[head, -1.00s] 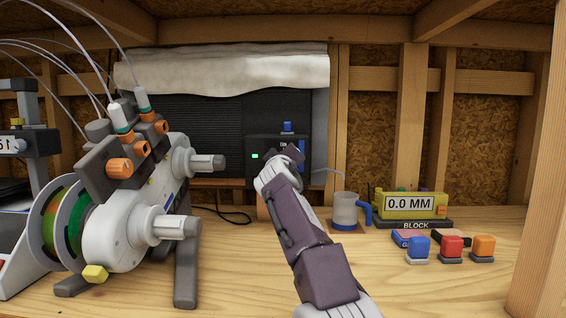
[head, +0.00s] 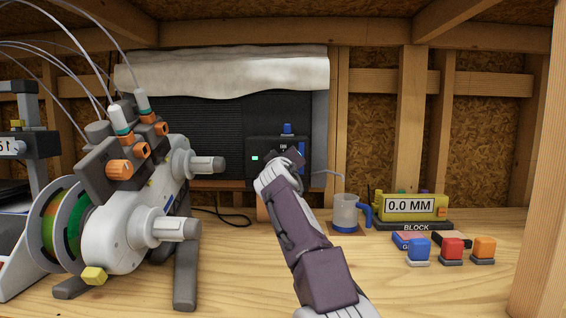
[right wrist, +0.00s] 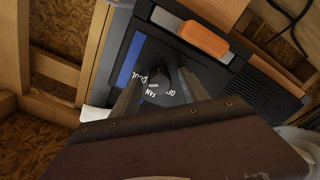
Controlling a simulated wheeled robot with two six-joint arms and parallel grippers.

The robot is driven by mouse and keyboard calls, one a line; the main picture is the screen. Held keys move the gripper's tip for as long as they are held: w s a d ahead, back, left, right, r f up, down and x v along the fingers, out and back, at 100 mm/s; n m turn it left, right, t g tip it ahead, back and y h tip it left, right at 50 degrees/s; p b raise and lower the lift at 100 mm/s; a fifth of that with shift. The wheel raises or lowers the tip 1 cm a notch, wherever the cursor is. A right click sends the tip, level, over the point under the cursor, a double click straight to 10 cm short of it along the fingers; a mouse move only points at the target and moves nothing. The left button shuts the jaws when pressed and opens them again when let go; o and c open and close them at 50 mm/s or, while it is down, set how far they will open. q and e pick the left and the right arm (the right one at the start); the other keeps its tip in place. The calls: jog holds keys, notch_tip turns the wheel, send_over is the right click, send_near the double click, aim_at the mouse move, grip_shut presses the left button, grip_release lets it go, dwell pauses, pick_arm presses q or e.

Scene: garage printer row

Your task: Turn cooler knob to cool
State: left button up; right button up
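The cooler is a dark box with a louvred front (head: 205,125) at the back wall. Its control panel (head: 262,146) has a lit green light and a blue strip. In the right wrist view, a dark round knob (right wrist: 160,79) sits on the panel, with the labels FAN, COOL and OFF by it. My right gripper (head: 293,155) is at the panel and hides the knob in the head view. In the right wrist view its two fingers (right wrist: 157,85) are apart, one on each side of the knob; contact is not clear. My left gripper is out of view.
A white spool machine (head: 130,230) with orange knobs stands at left. A wooden post (head: 540,200) stands at the right edge.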

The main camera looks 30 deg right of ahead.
jog(key=shift+s+a, duration=0.1)
jog(key=shift+s, duration=0.1)
jog(key=b+v, duration=0.3)
jog(key=v, duration=0.5)
jog(key=shift+s, duration=0.3)
jog(key=shift+a+r, duration=0.1)
